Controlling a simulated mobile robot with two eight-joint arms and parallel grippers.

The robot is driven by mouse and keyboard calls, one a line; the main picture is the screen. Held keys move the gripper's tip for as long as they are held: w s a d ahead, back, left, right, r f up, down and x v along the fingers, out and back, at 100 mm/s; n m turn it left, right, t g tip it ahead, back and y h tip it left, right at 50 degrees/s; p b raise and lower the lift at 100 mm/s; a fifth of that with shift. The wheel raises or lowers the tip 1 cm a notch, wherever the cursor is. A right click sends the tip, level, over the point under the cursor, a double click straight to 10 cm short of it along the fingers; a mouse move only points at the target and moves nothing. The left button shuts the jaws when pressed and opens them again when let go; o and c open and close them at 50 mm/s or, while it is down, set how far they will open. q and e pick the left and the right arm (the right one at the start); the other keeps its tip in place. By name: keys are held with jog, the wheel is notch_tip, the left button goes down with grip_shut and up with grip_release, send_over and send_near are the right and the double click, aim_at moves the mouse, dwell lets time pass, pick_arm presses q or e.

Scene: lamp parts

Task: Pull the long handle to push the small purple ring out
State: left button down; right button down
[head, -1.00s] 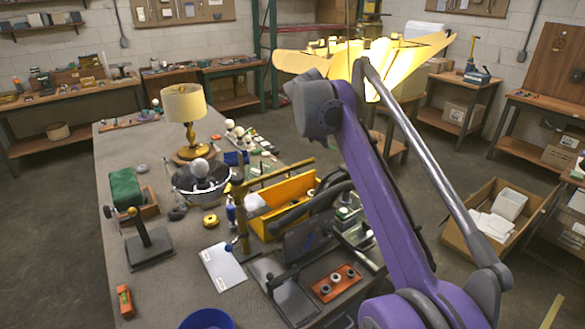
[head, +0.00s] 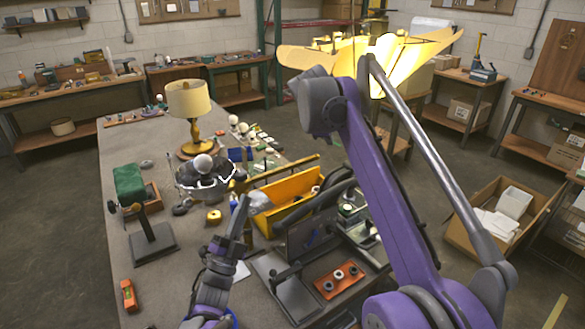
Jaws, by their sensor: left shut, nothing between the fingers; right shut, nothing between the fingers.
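A long brass handle (head: 290,168) slants over the bench, rising to the right above a yellow bin. Its lower left end is close to the fingers of my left gripper (head: 242,203). This gripper points up and away from me, is shut and holds nothing. It stands in front of the brass post that carries the handle and hides most of it. I cannot tell whether it touches the post. The small purple ring cannot be made out. The purple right arm fills the right side of the view, and its gripper does not show.
The yellow bin (head: 290,197) and dark curved parts lie right of my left gripper. A black stand (head: 152,240), a bowl with a bulb (head: 205,168) and a lamp (head: 188,105) stand farther left and back. An orange block (head: 338,280) lies front right. The bench's left front is mostly clear.

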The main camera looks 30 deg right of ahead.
pick_arm(q)
jog(key=s+d+f+m+g+h, duration=0.2)
jog(key=s+d+m+g+h, duration=0.2)
jog(key=s+m+g+h, duration=0.15)
jog(key=x, duration=1.3)
jog(key=shift+w+d+m+g, duration=0.35)
jog(key=shift+w+d, duration=0.1)
jog(key=shift+d, duration=0.05)
dwell(0.4)
pick_arm(e)
jog(key=c, duration=0.5)
grip_release()
jog(key=shift+c, duration=0.2)
